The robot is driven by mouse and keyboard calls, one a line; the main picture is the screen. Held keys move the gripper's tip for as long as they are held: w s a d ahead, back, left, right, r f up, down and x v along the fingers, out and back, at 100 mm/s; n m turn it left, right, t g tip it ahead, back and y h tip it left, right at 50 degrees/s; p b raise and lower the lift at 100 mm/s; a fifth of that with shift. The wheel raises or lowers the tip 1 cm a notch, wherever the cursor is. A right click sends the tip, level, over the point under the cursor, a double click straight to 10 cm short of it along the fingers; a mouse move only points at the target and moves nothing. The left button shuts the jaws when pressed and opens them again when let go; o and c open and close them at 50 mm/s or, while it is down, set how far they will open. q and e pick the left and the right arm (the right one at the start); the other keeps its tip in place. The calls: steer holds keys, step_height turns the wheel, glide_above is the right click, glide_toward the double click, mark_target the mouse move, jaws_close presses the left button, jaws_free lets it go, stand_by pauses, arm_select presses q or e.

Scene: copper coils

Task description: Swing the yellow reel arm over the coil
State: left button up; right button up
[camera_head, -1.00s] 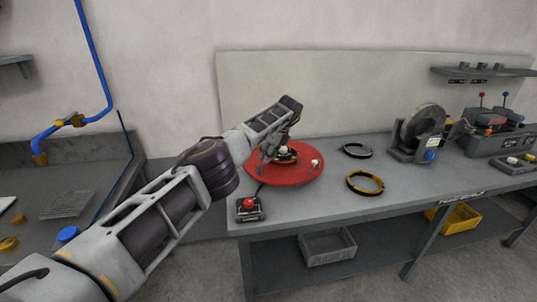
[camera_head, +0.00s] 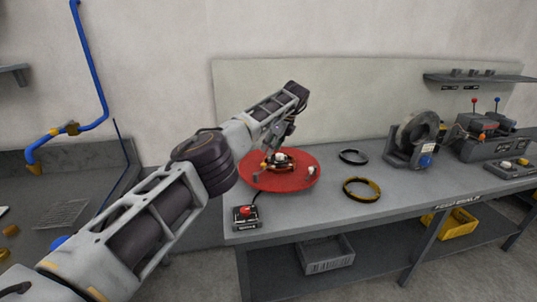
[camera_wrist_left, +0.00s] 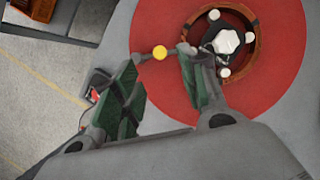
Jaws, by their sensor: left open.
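A red round plate (camera_head: 300,182) lies on the grey bench with a copper coil (camera_wrist_left: 257,48) on it. In the wrist view a white-capped hub (camera_wrist_left: 228,41) stands inside the coil. The reel arm shows there as a thin grey bar with a yellow knob (camera_wrist_left: 160,52) at its end, pointing left from the hub. My left gripper (camera_head: 270,148) is above the left part of the plate. In the wrist view its fingers (camera_wrist_left: 158,72) are open, with the yellow knob between their tips; contact cannot be told. My right gripper is not in view.
A red-button box (camera_head: 246,214) sits at the bench's front left corner. A black-and-yellow ring (camera_head: 362,190) and a dark ring (camera_head: 353,157) lie right of the plate. A grey reel machine (camera_head: 414,140) stands further right. Bench between them is clear.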

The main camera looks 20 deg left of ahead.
arm_select(q)
steer(key=shift+v, duration=1.75)
